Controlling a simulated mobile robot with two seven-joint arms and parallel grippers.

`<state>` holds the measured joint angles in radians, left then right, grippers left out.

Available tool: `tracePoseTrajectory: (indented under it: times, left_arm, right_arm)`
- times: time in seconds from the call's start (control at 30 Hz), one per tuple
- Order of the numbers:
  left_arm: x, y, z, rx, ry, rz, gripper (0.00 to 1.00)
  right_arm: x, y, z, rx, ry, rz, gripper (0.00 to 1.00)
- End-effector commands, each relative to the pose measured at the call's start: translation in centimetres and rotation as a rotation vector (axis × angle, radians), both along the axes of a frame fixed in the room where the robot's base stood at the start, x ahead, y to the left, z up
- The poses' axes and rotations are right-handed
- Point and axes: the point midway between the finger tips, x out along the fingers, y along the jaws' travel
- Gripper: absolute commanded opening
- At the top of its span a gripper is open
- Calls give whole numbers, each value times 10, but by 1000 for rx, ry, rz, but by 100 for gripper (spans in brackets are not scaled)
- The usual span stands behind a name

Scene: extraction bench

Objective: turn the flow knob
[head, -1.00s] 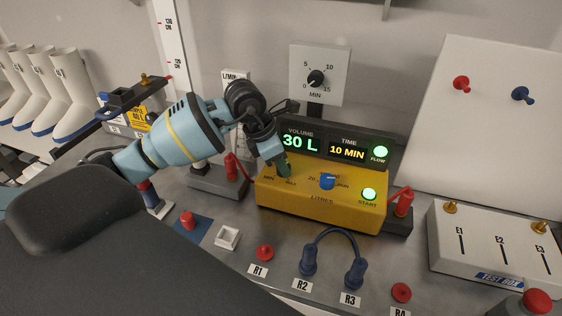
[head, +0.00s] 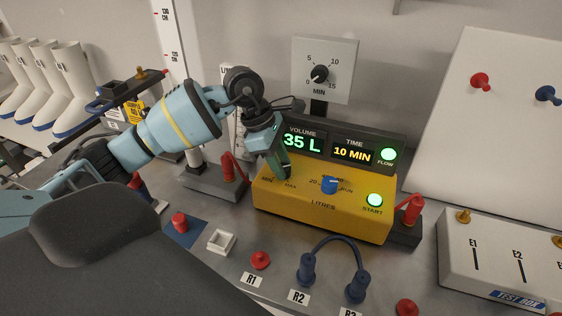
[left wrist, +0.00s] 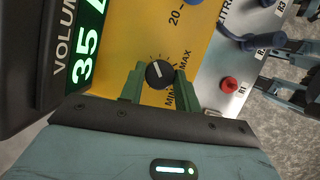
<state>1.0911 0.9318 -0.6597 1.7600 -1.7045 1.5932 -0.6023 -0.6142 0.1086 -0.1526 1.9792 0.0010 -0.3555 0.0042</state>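The flow knob (left wrist: 160,73) is a small black dial with a white pointer line, on the yellow panel (head: 270,202) by the MIN and MAX marks. In the left wrist view the pointer points up and slightly left. My left gripper (left wrist: 161,84) has its green fingers on opposite sides of the knob, seemingly touching it. In the head view the left gripper (head: 285,172) comes down onto the panel's left part and hides the knob. The display (head: 302,142) reads 35 L and 10 MIN.
A blue LITRES knob (head: 329,185) and a lit green START button (head: 375,200) are on the same panel. A red clamp (head: 230,167) stands left of it, another (head: 411,209) right. A blue cable (head: 334,242) arches in front. The timer dial (head: 320,74) is above.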

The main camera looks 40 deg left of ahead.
Motion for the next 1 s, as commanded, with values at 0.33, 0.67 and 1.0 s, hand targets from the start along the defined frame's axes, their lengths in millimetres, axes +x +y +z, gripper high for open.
tracePoseTrajectory:
  times: [0.33,0.67,1.0]
  left_arm:
    - [0,0,0,0,-1,1,54]
    - [-2,9,22,1,-2,4,54]
    - [-9,26,66,1,-2,3,54]
  right_arm:
    - [0,-2,0,-6,0,6,0]
    - [-3,-4,-4,-11,8,12,0]
    - [-6,-3,-9,-7,19,8,0]
